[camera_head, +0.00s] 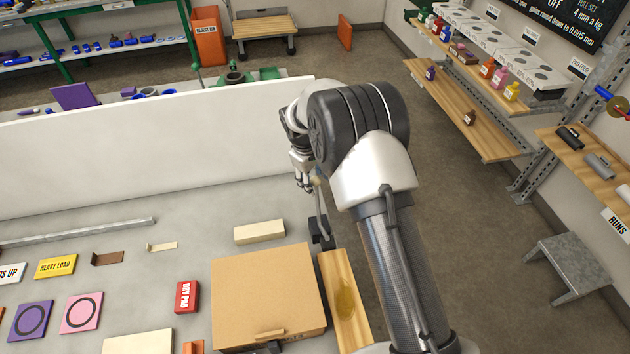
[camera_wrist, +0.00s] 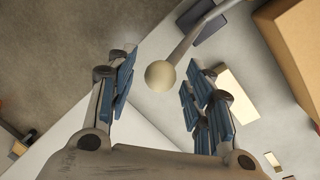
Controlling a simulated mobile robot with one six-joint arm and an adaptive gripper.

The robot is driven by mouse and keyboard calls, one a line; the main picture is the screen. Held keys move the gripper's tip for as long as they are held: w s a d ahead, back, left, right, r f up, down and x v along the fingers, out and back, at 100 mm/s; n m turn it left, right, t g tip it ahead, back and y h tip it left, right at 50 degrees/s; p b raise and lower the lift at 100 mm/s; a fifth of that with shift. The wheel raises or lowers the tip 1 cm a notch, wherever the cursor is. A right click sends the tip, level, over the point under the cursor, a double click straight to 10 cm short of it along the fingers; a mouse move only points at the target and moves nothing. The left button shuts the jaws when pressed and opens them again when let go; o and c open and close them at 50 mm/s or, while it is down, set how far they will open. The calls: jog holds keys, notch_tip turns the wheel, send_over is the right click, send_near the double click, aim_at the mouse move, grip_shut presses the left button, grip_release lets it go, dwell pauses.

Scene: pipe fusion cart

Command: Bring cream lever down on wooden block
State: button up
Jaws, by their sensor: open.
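The cream lever has a round cream knob (camera_wrist: 160,75) on a thin grey shaft. In the head view the knob (camera_head: 316,181) is small and the shaft stands up from a dark bracket (camera_head: 320,232). My gripper (camera_wrist: 158,82) is open, its blue-padded fingers on either side of the knob, with no clear contact. In the head view my gripper (camera_head: 304,178) is partly hidden by my arm. A long wooden board (camera_head: 344,298) with a darker oval patch lies in front of the bracket. A pale wooden block (camera_head: 259,231) lies left of the bracket.
A large cardboard box (camera_head: 267,292) sits left of the board, close to it. A white upright panel (camera_head: 150,130) runs behind the bench. The bench's right edge is near the lever.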

jog(key=shift+w+f, duration=0.1)
jog(key=shift+f, duration=0.5)
jog(key=shift+c, duration=0.4)
jog(key=shift+r, duration=0.1)
grip_shut()
